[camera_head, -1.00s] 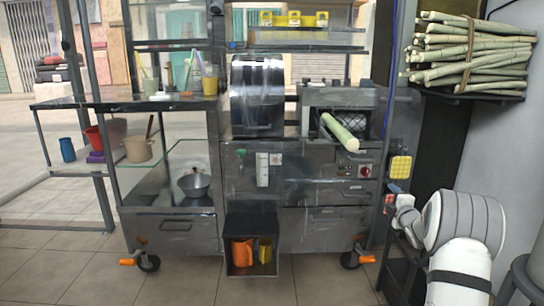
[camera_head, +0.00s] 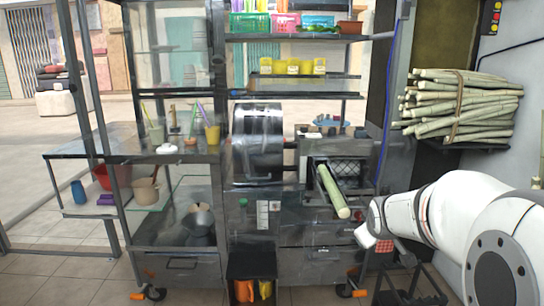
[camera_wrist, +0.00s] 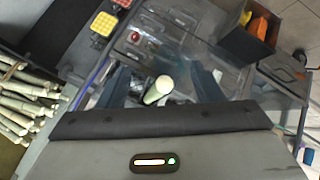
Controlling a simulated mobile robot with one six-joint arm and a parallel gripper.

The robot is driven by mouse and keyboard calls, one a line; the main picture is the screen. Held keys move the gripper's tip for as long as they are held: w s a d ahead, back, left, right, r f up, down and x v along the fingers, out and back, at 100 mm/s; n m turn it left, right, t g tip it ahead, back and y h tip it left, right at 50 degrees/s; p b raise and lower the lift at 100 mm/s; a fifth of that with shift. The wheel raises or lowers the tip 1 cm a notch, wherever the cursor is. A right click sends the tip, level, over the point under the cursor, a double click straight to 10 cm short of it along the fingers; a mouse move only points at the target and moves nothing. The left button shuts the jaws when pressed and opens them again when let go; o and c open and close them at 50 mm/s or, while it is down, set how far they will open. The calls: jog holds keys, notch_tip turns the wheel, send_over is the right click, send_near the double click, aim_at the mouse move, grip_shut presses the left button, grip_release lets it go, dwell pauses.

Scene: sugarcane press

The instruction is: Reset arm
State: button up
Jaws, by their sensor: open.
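My arm (camera_head: 440,215) reaches in from the right edge of the head view, its end in front of the press's right side. My gripper (camera_wrist: 160,80) is open in the wrist view, its two dark fingers apart with nothing held. A pale green sugarcane stalk (camera_head: 332,190) sticks out of the press opening, tilted down toward the front. In the wrist view the stalk's round end (camera_wrist: 160,88) shows between the fingers; I cannot tell how far beyond them it is. The press drum (camera_head: 258,140) is left of the opening.
A tied bundle of cane (camera_head: 460,105) lies on a wall shelf at the right. A yellow pad (camera_wrist: 103,23) is near the cabinet side. An open bin (camera_head: 252,268) with orange and yellow items is below.

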jog(key=s+a+r+m+g+p, duration=0.2)
jog(key=s+a+r+p, duration=0.1)
jog(key=s, duration=0.5)
jog(key=s+a+r+m+g+y+p, duration=0.1)
jog(key=s+a+r+g+p, duration=0.1)
jog(key=s, duration=0.7)
jog(key=s+a+r+m+g+y+p, duration=0.1)
jog(key=s+a+r+m+g+p, duration=0.1)
jog(key=s+a+r+p, duration=0.3)
jog(key=s+p, duration=0.2)
jog(key=s, duration=0.2)
jog(key=shift+s+a+m, duration=0.15)
jog(key=shift+m, duration=0.15)
